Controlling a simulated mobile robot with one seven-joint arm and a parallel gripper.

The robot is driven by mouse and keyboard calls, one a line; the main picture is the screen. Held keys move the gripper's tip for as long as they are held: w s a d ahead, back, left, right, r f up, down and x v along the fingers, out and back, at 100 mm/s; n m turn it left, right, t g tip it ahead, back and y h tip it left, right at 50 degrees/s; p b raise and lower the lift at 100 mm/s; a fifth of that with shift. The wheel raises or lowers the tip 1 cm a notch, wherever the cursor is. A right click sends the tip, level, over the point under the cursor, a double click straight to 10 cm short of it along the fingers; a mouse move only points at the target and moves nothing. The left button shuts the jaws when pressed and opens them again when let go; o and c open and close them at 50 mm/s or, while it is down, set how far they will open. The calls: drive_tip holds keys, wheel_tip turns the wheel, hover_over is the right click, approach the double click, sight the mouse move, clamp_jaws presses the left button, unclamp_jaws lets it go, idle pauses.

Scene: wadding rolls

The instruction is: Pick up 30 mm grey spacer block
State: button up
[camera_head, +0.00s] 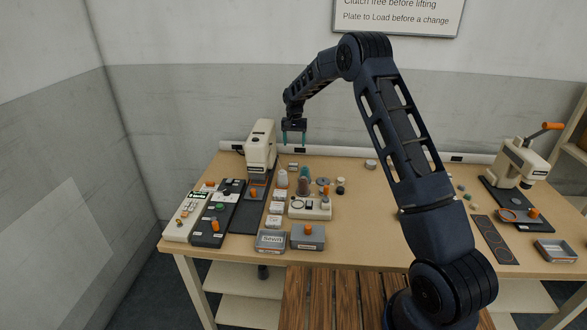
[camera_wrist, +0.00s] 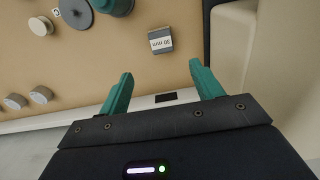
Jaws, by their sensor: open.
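The spacer block (camera_wrist: 160,46), small and grey with a white label reading "30 MM", lies on the tan table in the wrist view. My gripper (camera_wrist: 160,70) is open, with two teal fingers and nothing between them. In the wrist view the block appears just beyond the fingertips, roughly centred between them and apart from them. In the head view my gripper (camera_head: 294,140) hangs pointing down above the back of the table, right of the cream machine. Small pieces lie below it there, too small to read.
The cream machine (camera_head: 260,145) stands close left of my gripper; its body (camera_wrist: 237,60) fills the wrist view's right side. A pale power strip (camera_wrist: 120,106) runs along the table's back edge. Spools and small parts crowd the table in front. Grey bins (camera_head: 308,238) stand near the front edge.

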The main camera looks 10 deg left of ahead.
sight(294, 164)
wheel_tip(294, 164, down, 11)
drive_tip(key=shift+a+f, duration=0.15)
drive_tip(key=c, duration=1.1)
